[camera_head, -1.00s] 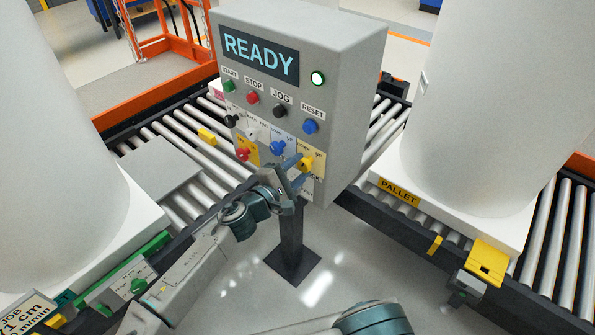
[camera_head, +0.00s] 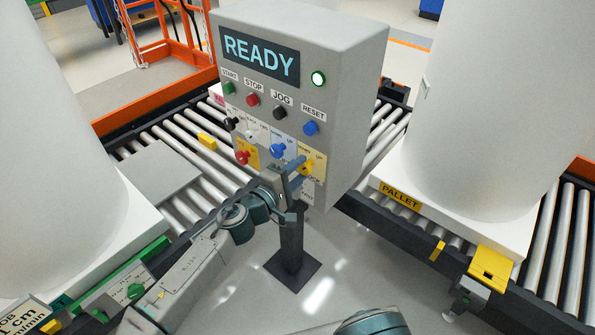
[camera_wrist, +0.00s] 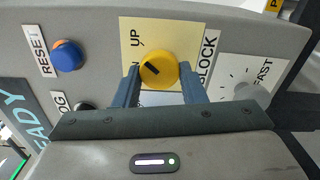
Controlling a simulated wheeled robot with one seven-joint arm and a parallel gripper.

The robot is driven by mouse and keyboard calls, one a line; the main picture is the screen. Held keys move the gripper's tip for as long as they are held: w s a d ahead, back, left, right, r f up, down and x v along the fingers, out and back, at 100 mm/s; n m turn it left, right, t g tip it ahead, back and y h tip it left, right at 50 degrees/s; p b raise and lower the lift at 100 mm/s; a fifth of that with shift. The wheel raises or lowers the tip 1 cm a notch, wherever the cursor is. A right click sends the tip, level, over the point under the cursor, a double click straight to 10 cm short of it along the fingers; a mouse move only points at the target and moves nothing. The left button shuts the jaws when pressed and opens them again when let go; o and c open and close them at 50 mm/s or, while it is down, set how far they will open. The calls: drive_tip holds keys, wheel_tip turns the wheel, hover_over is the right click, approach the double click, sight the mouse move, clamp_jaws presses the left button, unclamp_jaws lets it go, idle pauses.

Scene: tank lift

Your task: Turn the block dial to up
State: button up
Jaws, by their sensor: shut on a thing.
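The yellow block dial (camera_head: 307,166) sits on a cream plate at the lower right of the grey control panel. In the wrist view, the dial (camera_wrist: 160,66) is in the upper middle, with "UP" at its upper left and "BLOCK" to its right. Its black mark slants to the picture's upper left, toward the "UP" side. My gripper (camera_head: 298,164) reaches the dial from the front. In the wrist view, the blue fingers of my gripper (camera_wrist: 161,80) are on both sides of the dial, shut on it. The dial's lower edge is close to the fingers and partly hidden.
The control panel (camera_head: 345,95) reads "READY" and has a lit green lamp. A blue knob (camera_head: 278,150) is just left of the dial, with a red knob (camera_head: 242,157) beyond. Roller conveyors carrying large white cylinders flank the panel's post (camera_head: 292,240).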

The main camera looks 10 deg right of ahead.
drive_tip(key=o, duration=1)
drive_tip(key=b+v, duration=0.2)
drive_tip(key=v, duration=1.2)
drive_tip(key=shift+d, duration=0.1)
